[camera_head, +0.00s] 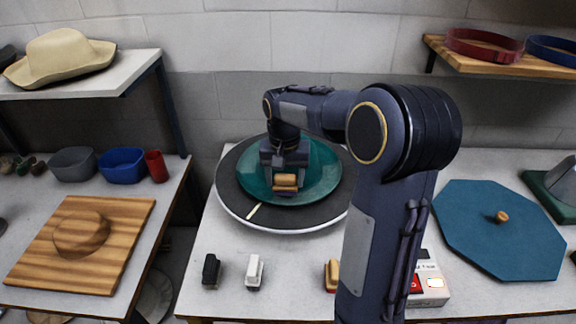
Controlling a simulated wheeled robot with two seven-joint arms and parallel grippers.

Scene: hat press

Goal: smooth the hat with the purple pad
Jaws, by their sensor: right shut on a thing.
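A teal hat (325,175) with a wide round brim lies on a dark round turntable (233,190) with a pale rim, in the middle of the table. My right gripper (285,170) reaches over the hat and is shut on the purple pad (285,184). The pad shows a tan wooden top and a thin purple strip below it. The pad is over the near part of the hat; I cannot tell if it touches. My arm and gripper hide part of the hat's middle and the turntable's right side. My left gripper is not in view.
A black pad (211,271), a white pad (254,272) and a wood-topped pad with red (332,275) stand along the front. A control box (431,284) is partly behind my arm. A blue octagonal board (495,235) lies right. A wooden board (115,240) is left.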

